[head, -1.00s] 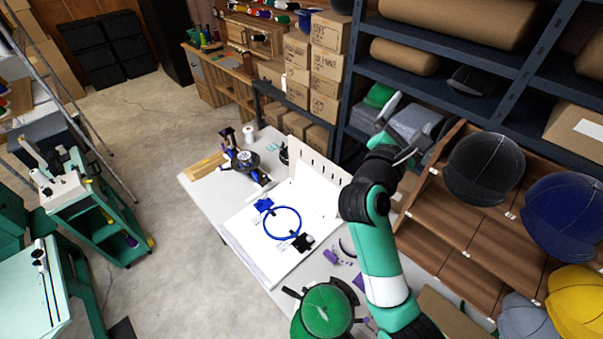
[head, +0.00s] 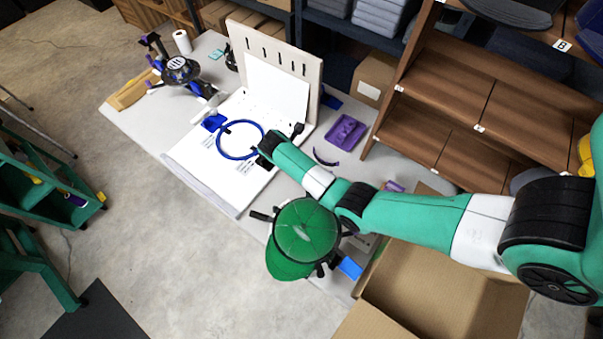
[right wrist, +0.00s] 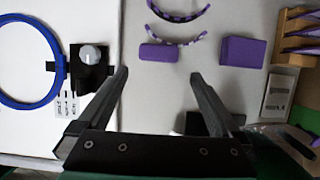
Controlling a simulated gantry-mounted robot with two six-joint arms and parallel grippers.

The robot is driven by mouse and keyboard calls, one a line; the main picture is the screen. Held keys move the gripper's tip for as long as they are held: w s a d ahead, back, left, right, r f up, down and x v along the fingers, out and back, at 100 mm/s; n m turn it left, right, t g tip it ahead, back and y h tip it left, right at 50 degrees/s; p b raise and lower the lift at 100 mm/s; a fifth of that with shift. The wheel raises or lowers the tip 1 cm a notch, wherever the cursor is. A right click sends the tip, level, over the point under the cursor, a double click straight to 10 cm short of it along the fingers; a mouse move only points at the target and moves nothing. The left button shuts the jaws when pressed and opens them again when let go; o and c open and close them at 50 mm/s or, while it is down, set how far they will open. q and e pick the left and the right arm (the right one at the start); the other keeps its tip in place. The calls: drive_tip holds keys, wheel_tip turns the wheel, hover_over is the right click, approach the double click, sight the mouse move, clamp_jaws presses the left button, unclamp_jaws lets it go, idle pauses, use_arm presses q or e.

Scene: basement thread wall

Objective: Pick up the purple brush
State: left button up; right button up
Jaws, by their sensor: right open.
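In the right wrist view a small purple block (right wrist: 159,53) lies on the grey table, just beyond and between my fingertips. A thin curved strip with purple and white bands (right wrist: 187,42) lies close behind it. A larger purple block (right wrist: 242,52) lies to the right. I cannot tell which of these is the purple brush. My right gripper (right wrist: 159,75) is open and empty, fingers on either side of a bare gap. My left gripper is not in view.
A blue hoop (head: 220,148) lies on a white board, left of my right arm. A purple tray (head: 346,132) sits near the wooden shelf (head: 455,95). An open cardboard box (head: 440,290) is at lower right.

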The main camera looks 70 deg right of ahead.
drive_tip(key=b+x, duration=0.3)
drive_tip(key=x, duration=0.3)
drive_tip(key=shift+d, duration=0.1)
drive_tip(key=shift+w+d+f, duration=0.1)
drive_tip(key=b+x, duration=0.3)
drive_tip(key=x, duration=0.2)
drive_tip(key=shift+f+b, duration=0.2)
drive_tip(key=shift+b, duration=0.2)
drive_tip(key=shift+r, duration=0.1)
drive_tip(key=c, duration=1)
wheel_tip(320, 180, up, 9)
drive_tip(key=p, duration=0.5)
drive_tip(key=shift+r+p, duration=0.15)
drive_tip(key=shift+p, duration=0.2)
drive_tip(key=shift+r, duration=0.4)
